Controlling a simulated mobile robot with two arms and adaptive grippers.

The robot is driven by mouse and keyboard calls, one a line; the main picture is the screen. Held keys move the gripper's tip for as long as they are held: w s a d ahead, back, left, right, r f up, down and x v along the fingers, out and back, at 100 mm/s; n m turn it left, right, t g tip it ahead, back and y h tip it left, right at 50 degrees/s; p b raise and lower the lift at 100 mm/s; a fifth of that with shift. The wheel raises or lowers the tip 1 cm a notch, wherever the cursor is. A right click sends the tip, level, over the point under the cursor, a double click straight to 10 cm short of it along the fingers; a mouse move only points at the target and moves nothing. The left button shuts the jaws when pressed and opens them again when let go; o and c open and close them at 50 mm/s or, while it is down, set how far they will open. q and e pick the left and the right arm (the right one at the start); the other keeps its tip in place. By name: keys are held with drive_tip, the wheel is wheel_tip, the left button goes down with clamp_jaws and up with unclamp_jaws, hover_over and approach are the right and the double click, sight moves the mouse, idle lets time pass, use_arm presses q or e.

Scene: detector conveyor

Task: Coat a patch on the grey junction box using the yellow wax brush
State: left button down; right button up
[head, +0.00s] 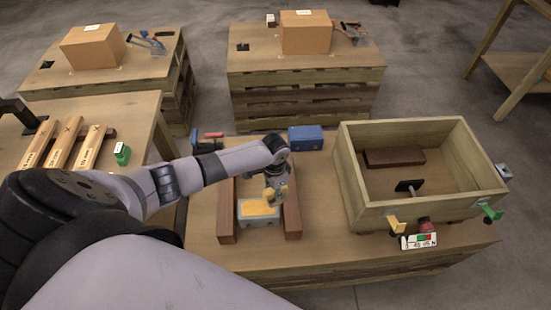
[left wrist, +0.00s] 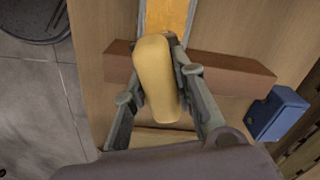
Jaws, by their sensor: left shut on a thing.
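The grey junction box (head: 260,221) sits on the wooden work surface between two dark brown bars. Its top shows a yellow-orange area, also seen at the top edge of the left wrist view (left wrist: 168,14). My left gripper (head: 275,192) is just above the box, pointing down, and is shut on the yellow wax brush (left wrist: 155,75). The brush's rounded yellow body shows between the two fingers in the left wrist view. Whether its tip touches the box top cannot be told. My right gripper is not in view.
Brown bars stand left (head: 227,210) and right (head: 292,210) of the box. A blue box (head: 305,138) lies behind. A wooden crate (head: 425,200) on the right holds a brown block (head: 394,157) and a black-headed thing (head: 410,186). A side table with wooden pieces is at left.

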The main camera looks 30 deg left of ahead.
use_arm(q)
drive_tip(key=shift+r+p, duration=1.05)
drive_tip(key=shift+r, duration=0.35)
drive_tip(key=shift+f, duration=0.1)
